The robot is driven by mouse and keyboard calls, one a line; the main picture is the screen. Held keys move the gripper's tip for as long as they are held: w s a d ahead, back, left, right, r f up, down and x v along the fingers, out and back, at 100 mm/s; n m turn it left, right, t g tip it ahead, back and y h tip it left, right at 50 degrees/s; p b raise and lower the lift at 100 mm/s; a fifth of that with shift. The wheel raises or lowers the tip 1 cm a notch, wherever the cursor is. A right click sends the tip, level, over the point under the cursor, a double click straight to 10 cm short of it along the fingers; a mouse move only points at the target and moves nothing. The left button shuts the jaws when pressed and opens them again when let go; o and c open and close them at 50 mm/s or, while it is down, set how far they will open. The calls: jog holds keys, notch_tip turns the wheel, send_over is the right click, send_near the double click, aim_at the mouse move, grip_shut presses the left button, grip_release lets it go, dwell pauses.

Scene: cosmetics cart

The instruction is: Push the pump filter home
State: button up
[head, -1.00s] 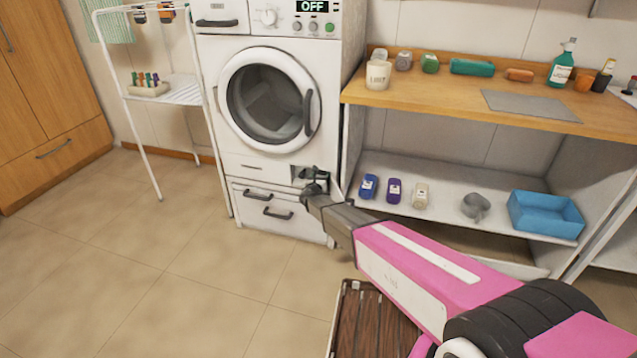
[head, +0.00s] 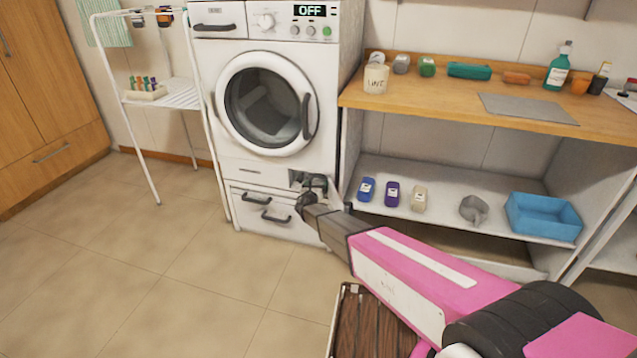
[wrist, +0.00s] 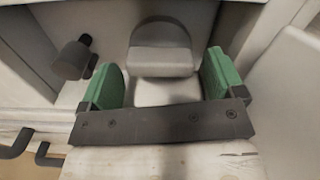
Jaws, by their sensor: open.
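The pump filter (wrist: 160,52) shows in the wrist view as a pale grey rounded piece with a raised grip, in a recess low on the front of the washing machine (head: 215,165). My gripper (wrist: 162,82) is open, with its green-padded fingers to the left and right of the filter's lower part. I cannot tell whether the pads touch it. In the head view my gripper (head: 314,187) is at the opening at the machine's lower right and hides the filter. How deep the filter sits cannot be told.
A dark round knob (wrist: 73,60) sticks out left of my gripper. A pale panel (wrist: 288,88), seemingly the open flap, stands close on the right. Drawer handles (head: 275,217) are below left. A shelf with bottles and a blue bin (head: 543,218) is to the right.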

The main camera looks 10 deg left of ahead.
jog(key=s, duration=0.6)
jog(key=shift+s+a, duration=0.25)
jog(key=shift+s, duration=0.05)
